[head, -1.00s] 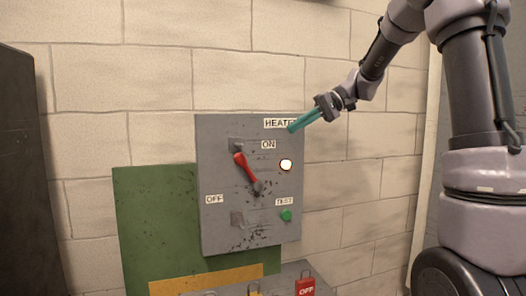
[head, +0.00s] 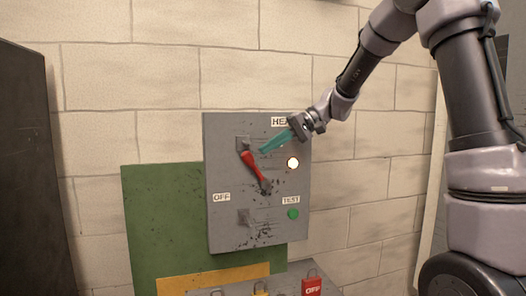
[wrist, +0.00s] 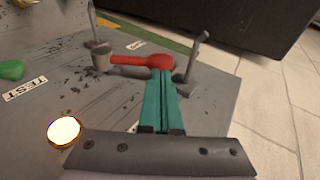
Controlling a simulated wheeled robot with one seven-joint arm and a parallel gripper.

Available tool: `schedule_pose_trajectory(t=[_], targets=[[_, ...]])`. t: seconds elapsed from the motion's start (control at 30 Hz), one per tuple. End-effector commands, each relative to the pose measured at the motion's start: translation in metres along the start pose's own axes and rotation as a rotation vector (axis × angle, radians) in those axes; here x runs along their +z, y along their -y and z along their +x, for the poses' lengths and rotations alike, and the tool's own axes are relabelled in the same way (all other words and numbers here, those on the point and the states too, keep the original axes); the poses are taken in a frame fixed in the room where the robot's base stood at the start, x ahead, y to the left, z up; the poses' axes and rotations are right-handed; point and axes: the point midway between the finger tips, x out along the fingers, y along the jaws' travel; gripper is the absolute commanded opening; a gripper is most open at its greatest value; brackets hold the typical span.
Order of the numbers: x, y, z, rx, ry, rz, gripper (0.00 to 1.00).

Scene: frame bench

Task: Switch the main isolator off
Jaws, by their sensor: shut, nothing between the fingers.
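The isolator's red lever (head: 253,168) is on the grey panel (head: 225,160), its red knob end up by the ON position and its pivot lower right. My gripper (head: 264,150) is shut and empty, with teal fingers reaching in from the upper right and covering the ON label. In the wrist view the closed fingertips (wrist: 161,72) overlap the red knob (wrist: 159,61); whether they touch it I cannot tell. The OFF label (head: 222,197) is at the panel's left, above a lower dark stop (head: 244,216).
A lit white lamp (head: 293,163) and a green TEST button (head: 293,214) are on the panel's right side. A green board (head: 160,230) is behind the panel. A red OFF padlock (head: 312,287) is below. Brick wall surrounds it.

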Motion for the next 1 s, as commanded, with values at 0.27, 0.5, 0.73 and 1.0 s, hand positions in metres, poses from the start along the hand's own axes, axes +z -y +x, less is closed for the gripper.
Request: schedule_pose_trajectory(t=[0.27, 0.5, 0.73, 1.0], targets=[[0.0, 0.0, 0.022, -0.001, 0.0, 0.0, 0.0], [0.0, 0.0, 0.022, 0.0, -0.001, 0.0, 0.0], [0.0, 0.001, 0.023, 0.011, 0.0, -0.004, 0.0], [0.003, 0.008, 0.035, 0.122, 0.0, -0.031, 0.0]])
